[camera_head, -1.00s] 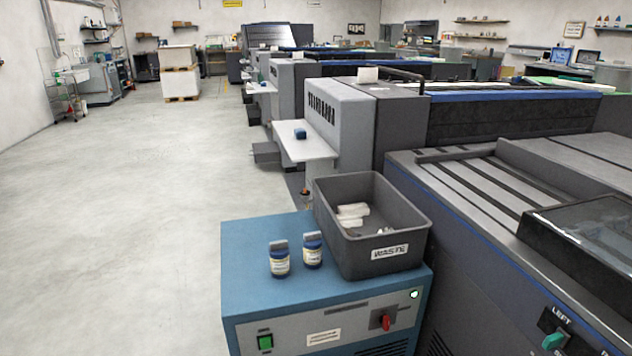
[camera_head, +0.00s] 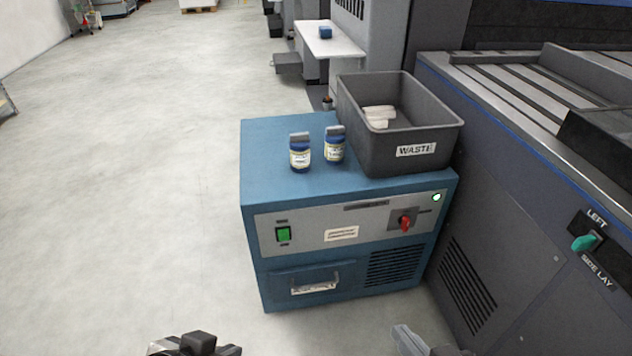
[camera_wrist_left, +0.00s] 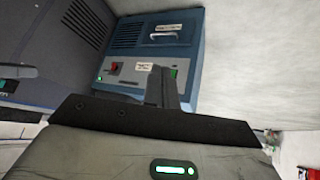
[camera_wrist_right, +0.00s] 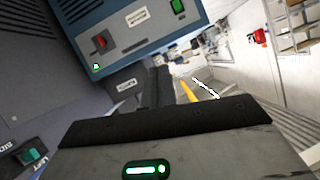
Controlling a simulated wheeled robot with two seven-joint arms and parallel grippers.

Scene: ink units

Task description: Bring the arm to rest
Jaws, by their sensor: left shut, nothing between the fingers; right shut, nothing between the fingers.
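My left gripper (camera_wrist_left: 163,88) is shut and empty in the left wrist view, its two fingers together in front of the blue cabinet (camera_wrist_left: 190,75). Part of my left arm shows at the bottom edge of the head view. My right gripper (camera_wrist_right: 158,88) is shut and empty in the right wrist view, with the cabinet (camera_wrist_right: 125,45) at the upper left of that picture. Part of my right arm shows at the bottom of the head view, right of centre. The fingertips are not clear in the head view. Neither gripper visibly touches anything.
On the blue cabinet (camera_head: 265,140) stand two blue-labelled jars (camera_head: 300,155) (camera_head: 335,146) and a grey WASTE bin (camera_head: 400,140) holding white pieces. A large grey press (camera_head: 500,210) with a green knob (camera_head: 585,242) stands right. The floor (camera_head: 130,200) at left is clear.

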